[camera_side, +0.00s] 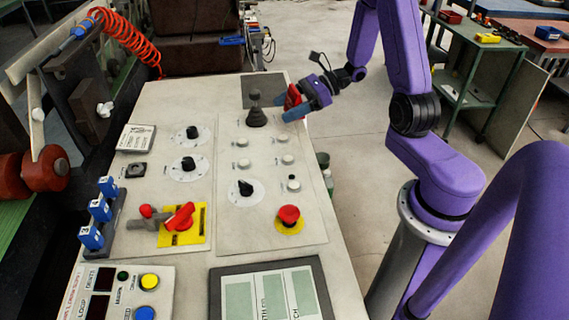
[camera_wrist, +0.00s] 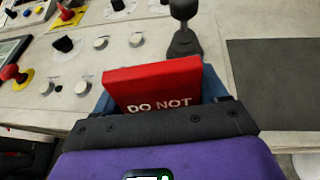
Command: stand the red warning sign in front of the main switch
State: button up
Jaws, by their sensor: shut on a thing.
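The red warning sign (camera_side: 292,96) is held in my gripper (camera_side: 307,106), near the far right end of the console. In the wrist view the sign (camera_wrist: 155,82) fills the space between the blue fingers, with the white words "DO NOT" showing; its lower part is hidden by the gripper. The main switch looks to be the red handle (camera_side: 180,217) on a yellow plate at the near left of the console, well away from my gripper. A small part of it shows at the top left of the wrist view (camera_wrist: 68,14).
A black joystick (camera_side: 255,110) stands just left of my gripper. A red mushroom button (camera_side: 289,214) is at the panel's near right. Several dials and buttons rise between. Blue numbered blocks (camera_side: 100,210) stand left of the switch; a grey lever (camera_side: 140,223) lies close beside it.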

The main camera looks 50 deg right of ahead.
jog(key=shift+s+a+f, duration=0.15)
jog(key=shift+a+f, duration=0.2)
jog(key=shift+f, duration=0.05)
jog(key=shift+a+r, duration=0.15)
jog(key=shift+a, duration=0.2)
jog(key=a+r+n+g, duration=0.1)
jog(key=a, duration=0.1)
jog(key=s+a+r+n+g+y, duration=0.1)
jog(key=a, duration=0.2)
jog(key=s+a+r+n+g, duration=0.1)
jog(key=a, duration=0.2)
jog(key=shift+r+y, duration=0.2)
jog(key=shift+y, duration=0.2)
jog(key=s+a+r+n+g, duration=0.45)
jog(key=s+a, duration=0.35)
jog(key=s, duration=0.3)
jog(key=s+a+r+n+g, duration=0.45)
jog(key=s+a, duration=0.35)
jog(key=s, duration=0.2)
jog(key=g, duration=0.1)
send_over(237, 237)
jog(key=f, duration=0.9)
jog(key=shift+s+d+f, duration=0.15)
jog(key=shift+d+f, duration=0.05)
jog(key=shift+f, duration=0.15)
jog(key=shift+w+a+f, duration=0.2)
jog(key=shift+a+f, duration=0.05)
jog(key=shift+f, duration=1.6)
jog(key=shift+f, duration=0.4)
